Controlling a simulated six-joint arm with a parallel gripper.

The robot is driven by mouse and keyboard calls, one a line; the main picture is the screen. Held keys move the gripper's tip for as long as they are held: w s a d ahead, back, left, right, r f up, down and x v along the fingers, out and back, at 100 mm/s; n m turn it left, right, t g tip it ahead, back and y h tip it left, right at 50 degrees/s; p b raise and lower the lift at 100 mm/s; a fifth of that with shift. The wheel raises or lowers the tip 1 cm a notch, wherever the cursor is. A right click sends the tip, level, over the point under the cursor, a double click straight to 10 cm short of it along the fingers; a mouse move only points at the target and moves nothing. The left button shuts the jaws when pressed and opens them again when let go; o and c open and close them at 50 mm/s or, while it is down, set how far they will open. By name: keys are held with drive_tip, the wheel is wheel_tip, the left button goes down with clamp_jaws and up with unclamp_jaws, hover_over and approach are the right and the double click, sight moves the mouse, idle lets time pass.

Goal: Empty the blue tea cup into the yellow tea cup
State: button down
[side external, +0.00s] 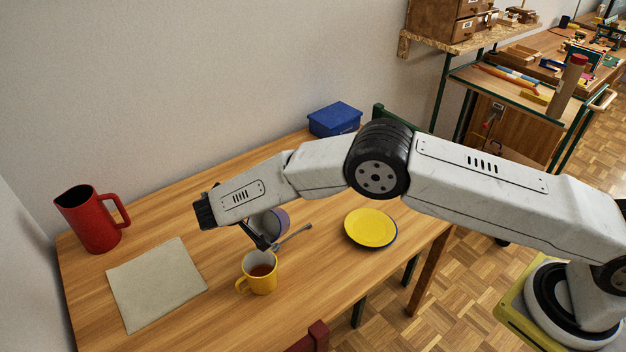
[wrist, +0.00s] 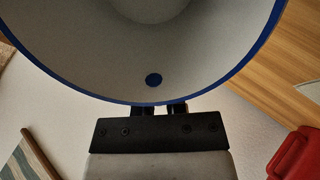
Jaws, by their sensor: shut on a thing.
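The blue tea cup (side external: 281,220) is held by my gripper (side external: 264,243), strongly tilted, above the table and just behind the yellow tea cup. In the wrist view its blue rim and pale inside (wrist: 200,60) fill the top, with a blue spot on the wall; I see no liquid in the visible part. My gripper also shows in the wrist view (wrist: 162,109), shut at the cup's edge. The yellow tea cup (side external: 263,285) stands upright on the table with brown liquid inside, its handle to the left.
A spoon (side external: 294,235) lies right of the held cup. A yellow plate (side external: 371,227) is further right. A grey cloth (side external: 157,282) and red jug (side external: 90,220) are left. A blue box (side external: 334,119) stands at the back. A dark red chair top (side external: 312,338) is at the front edge.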

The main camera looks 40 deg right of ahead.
drive_tip(key=shift+w+d+r+g+y, duration=0.1)
drive_tip(key=shift+d+g+y, duration=0.05)
drive_tip(key=shift+g+y, duration=0.15)
drive_tip(key=shift+w+d+f+g+y, duration=0.25)
drive_tip(key=shift+f+g+y, duration=0.15)
drive_tip(key=shift+f+y, duration=0.2)
drive_tip(key=shift+w+d+f+g+y, duration=0.25)
drive_tip(key=shift+d+f+g+y, duration=0.15)
drive_tip(key=shift+f, duration=0.5)
drive_tip(key=shift+w+d+f+g+y, duration=0.35)
drive_tip(key=shift+f+y, duration=0.2)
drive_tip(key=shift+f, duration=0.3)
drive_tip(key=shift+w+d+f+g+y, duration=0.25)
drive_tip(key=shift+d+f+y, duration=0.2)
drive_tip(key=shift+f, duration=0.45)
drive_tip(key=shift+w+d+g+y, duration=0.4)
drive_tip(key=shift+d+g+y, duration=0.2)
drive_tip(key=shift+y, duration=0.2)
drive_tip(key=shift+w+d+f+g+y, duration=0.25)
drive_tip(key=shift+d+f+g+y, duration=0.15)
drive_tip(key=shift+f+y, duration=0.25)
drive_tip(key=shift+d+y, duration=0.1)
drive_tip(key=shift+y, duration=0.15)
